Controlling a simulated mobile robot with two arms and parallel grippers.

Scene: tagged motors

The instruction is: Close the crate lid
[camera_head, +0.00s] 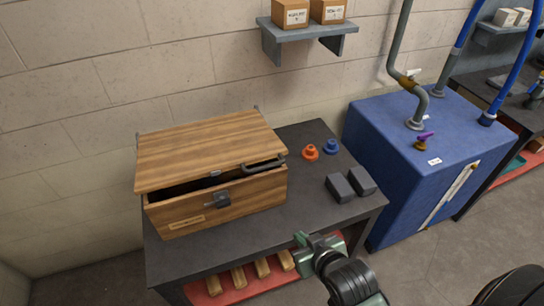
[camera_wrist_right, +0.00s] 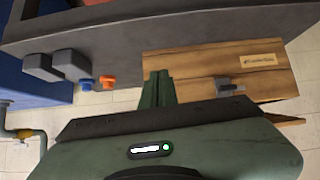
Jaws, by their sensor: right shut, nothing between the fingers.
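A wooden crate (camera_head: 240,206) stands on the dark workbench, with a black latch on its front. Its wooden lid (camera_head: 205,150) is tilted a little open, with a dark gap along the front edge and a grey handle (camera_head: 264,163) at its right. The crate also shows upside down in the right wrist view (camera_wrist_right: 205,66). My right gripper (camera_head: 302,239) is in front of the bench's front edge, below and to the right of the crate, apart from the lid. Its green fingers (camera_wrist_right: 157,88) are shut and empty. My left gripper is not in view.
The workbench (camera_head: 250,226) also holds an orange knob-like part (camera_head: 310,152), a blue one (camera_head: 331,146) and two dark grey blocks (camera_head: 341,188). A red lower shelf (camera_head: 240,287) carries wooden pieces. A blue cabinet (camera_head: 400,150) with pipes stands at the right; a wall shelf (camera_head: 305,31) holds boxes.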

